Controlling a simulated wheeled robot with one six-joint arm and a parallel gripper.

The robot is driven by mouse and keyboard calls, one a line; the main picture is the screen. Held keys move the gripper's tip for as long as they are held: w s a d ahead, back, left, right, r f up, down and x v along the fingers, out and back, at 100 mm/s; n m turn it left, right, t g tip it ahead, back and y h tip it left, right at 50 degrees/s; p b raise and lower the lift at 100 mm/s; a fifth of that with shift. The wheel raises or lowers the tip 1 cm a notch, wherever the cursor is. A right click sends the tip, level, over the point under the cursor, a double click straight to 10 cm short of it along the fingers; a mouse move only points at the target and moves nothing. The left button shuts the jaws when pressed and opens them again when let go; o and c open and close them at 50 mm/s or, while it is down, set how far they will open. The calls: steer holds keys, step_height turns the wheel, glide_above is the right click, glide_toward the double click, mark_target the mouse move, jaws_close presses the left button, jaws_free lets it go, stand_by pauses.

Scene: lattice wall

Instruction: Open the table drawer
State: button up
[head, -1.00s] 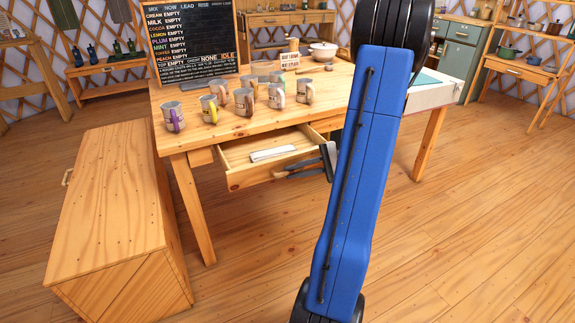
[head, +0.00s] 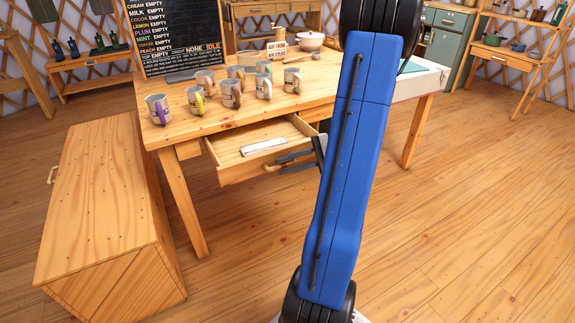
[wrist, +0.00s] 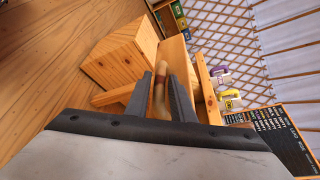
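The table drawer (head: 230,170) juts out under the front of the wooden table (head: 210,128) in the head view, clearly open. A flat white item (head: 264,146) lies inside it. My gripper (head: 290,162) is at the drawer front, coming from the right, its dark fingers on either side of the tan drawer handle (head: 272,167). In the wrist view, the handle (wrist: 160,88) runs between the two fingers of my gripper (wrist: 165,85), which look closed around it. The exact contact is hard to see.
Several mugs (head: 231,94) and a chalkboard (head: 180,38) stand on the table. A wooden cabinet (head: 105,200) stands on the floor at left, close to the table's front leg. The floor (head: 460,220) at right is clear. Shelves with pots stand at the back.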

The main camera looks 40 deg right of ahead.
steer(key=v, duration=1.7)
steer(key=shift+s+d+r, duration=0.1)
steer(key=shift+d, duration=0.05)
steer(key=w+a+r+n+g+h, duration=0.1)
steer(key=w+a+n+g+h, duration=0.2)
steer(key=a, duration=0.6)
steer(key=w+a+r+n+g, duration=0.15)
steer(key=a+g, duration=0.25)
steer(key=a, duration=0.5)
steer(key=s+a+r+n+t+h, duration=0.1)
steer(key=s+a+n+h, duration=0.2)
steer(key=a, duration=0.7)
steer(key=s+a+r+n+t+h, duration=0.1)
steer(key=s+a+r+n+h, duration=0.1)
steer(key=a+n+h, duration=0.4)
steer(key=shift+s+a+r+t+h, duration=0.3)
steer(key=shift+s+a, duration=0.6)
steer(key=shift+a, duration=1.2)
steer(key=shift+d+f, duration=0.1)
